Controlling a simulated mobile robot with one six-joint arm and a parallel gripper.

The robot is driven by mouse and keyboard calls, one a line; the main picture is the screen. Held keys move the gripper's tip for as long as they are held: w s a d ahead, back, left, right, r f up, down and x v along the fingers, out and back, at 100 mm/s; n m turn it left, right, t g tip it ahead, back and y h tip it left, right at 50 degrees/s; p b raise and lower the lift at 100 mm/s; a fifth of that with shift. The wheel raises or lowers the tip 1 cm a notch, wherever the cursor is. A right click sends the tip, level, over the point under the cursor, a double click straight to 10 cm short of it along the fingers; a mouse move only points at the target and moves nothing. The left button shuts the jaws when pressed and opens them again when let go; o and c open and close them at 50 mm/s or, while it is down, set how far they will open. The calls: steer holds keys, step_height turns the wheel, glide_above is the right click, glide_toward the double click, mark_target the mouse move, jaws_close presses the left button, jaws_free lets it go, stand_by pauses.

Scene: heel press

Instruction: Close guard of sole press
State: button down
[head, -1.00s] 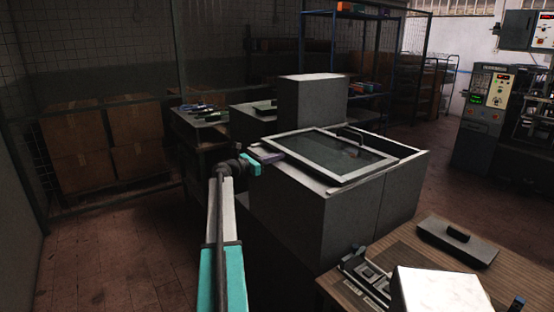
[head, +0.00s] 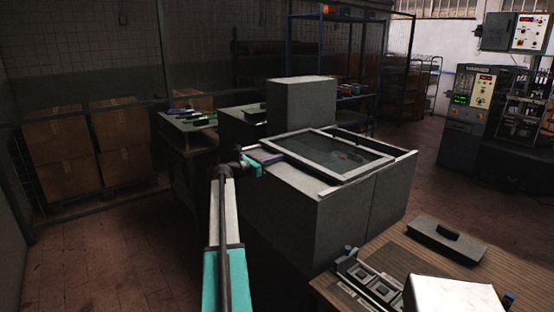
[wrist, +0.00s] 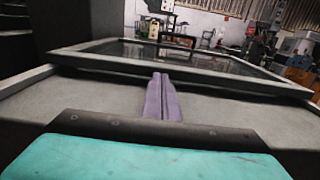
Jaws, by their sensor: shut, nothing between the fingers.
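The sole press (head: 285,205) is a large grey box in the middle of the head view. Its guard (head: 306,167) is a light-framed dark see-through panel lying over the top. A dark gap shows between the guard and the far-right rim of the press. In the wrist view the guard's near frame edge (wrist: 220,82) runs across just ahead of my gripper. My gripper (head: 276,160) is shut and empty, its purple fingers (wrist: 161,98) low over the press top at the guard's left edge. The fingertips meet or nearly meet the frame; I cannot tell if they touch.
A wooden table (head: 395,240) at front right holds a dark block with a handle (head: 447,238) and a white box (head: 452,295). A tall grey block (head: 301,107) stands behind the guard. Cartons (head: 120,140) stand at the left. Red tiled floor is clear at front left.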

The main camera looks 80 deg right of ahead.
steer(key=b+v, duration=0.2)
steer(key=v, duration=1.1)
steer(key=shift+a, duration=0.25)
